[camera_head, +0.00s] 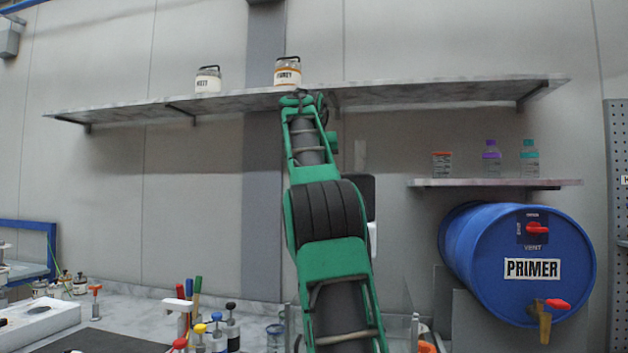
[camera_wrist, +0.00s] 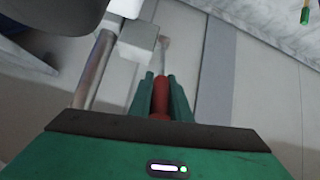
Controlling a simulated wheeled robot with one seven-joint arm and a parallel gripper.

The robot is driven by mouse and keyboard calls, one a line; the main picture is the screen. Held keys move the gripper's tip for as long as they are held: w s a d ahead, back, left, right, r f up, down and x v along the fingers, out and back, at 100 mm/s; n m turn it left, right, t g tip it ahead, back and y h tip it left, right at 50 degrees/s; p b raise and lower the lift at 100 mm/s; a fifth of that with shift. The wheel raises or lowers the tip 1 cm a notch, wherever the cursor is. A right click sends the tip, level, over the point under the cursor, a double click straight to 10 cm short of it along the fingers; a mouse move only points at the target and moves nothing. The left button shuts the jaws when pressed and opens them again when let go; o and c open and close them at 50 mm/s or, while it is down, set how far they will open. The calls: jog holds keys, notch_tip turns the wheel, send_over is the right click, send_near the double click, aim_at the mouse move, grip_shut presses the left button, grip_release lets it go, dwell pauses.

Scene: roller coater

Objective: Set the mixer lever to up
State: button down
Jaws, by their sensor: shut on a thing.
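In the wrist view my gripper (camera_wrist: 161,85) is shut on a red handle (camera_wrist: 160,100). A thin grey shaft runs from the handle to a small pale tip. I cannot tell whether this handle is the mixer lever. A metal rod (camera_wrist: 97,70) and a pale block (camera_wrist: 138,40) stand close at its left; they may be part of the mixer. In the head view my green arm hides my gripper. A dark box with a white lower part (camera_head: 367,190), possibly the mixer, shows partly behind the arm. The lever's position cannot be read.
A long shelf (camera_head: 420,92) with two jars (camera_head: 208,80) crosses behind my arm. A blue primer drum (camera_head: 480,245) and a small shelf (camera_head: 470,183) with bottles stand at the right. Markers and bottles (camera_head: 232,328) crowd the bench at lower left.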

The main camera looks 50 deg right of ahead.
jog(key=c, duration=1.6)
grip_release()
jog(key=shift+w+f, duration=0.25)
jog(key=shift+c, duration=0.2)
jog(key=shift+s+r, duration=0.1)
jog(key=shift+s, duration=0.05)
jog(key=shift+s+a+r, duration=0.15)
jog(key=shift+a+r, duration=0.2)
jog(key=shift+r, duration=0.05)
jog(key=v, duration=0.9)
jog(key=shift+a+r, duration=0.25)
jog(key=shift+s, duration=0.1)
